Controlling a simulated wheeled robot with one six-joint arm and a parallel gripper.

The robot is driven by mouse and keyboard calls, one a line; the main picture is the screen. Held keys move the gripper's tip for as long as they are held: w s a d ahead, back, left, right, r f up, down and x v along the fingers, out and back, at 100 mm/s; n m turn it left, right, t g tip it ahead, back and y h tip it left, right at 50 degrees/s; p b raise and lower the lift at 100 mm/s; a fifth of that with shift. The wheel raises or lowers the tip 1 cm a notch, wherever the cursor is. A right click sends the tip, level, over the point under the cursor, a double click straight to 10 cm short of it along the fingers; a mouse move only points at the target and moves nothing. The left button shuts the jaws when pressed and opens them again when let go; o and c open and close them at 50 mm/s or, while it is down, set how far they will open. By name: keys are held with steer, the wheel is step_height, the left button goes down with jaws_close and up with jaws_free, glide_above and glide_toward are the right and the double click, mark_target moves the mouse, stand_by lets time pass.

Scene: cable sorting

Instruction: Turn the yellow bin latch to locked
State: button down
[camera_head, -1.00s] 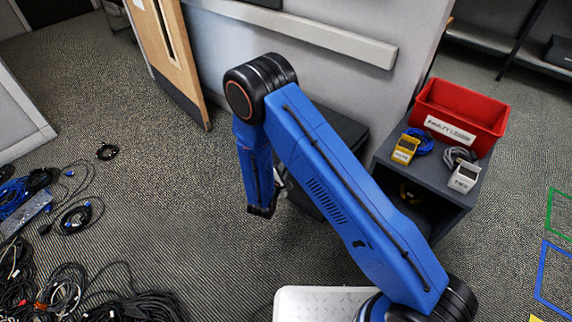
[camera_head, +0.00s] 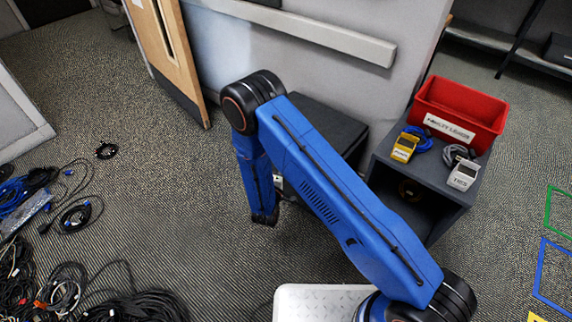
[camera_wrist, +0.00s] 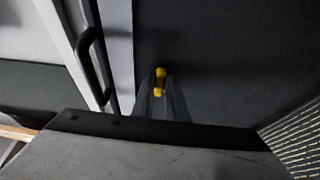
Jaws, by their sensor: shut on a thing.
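The yellow latch (camera_wrist: 160,75) shows in the wrist view as a small yellow piece against a dark flat panel (camera_wrist: 225,55). My gripper (camera_wrist: 162,90) is shut on it, with the fingers on either side. Only part of the latch shows, so I cannot tell which way it is turned. In the head view my gripper (camera_head: 265,216) hangs low beside a dark bin (camera_head: 325,128), which my arm partly covers. The latch is hidden in that view.
A grey cabinet (camera_head: 440,188) on the right carries a red bin (camera_head: 462,108), a yellow tester (camera_head: 404,147) and a grey tester (camera_head: 463,176). A wooden door (camera_head: 168,55) stands behind. Cable piles (camera_head: 70,285) lie at lower left.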

stand_by(0.3)
steer(key=c, duration=1.8)
jaws_free()
steer(key=shift+o, duration=0.2)
steer(key=v, duration=1.7)
steer(key=shift+s, duration=0.2)
steer(key=shift+a+f, duration=0.1)
steer(key=shift+a, duration=0.05)
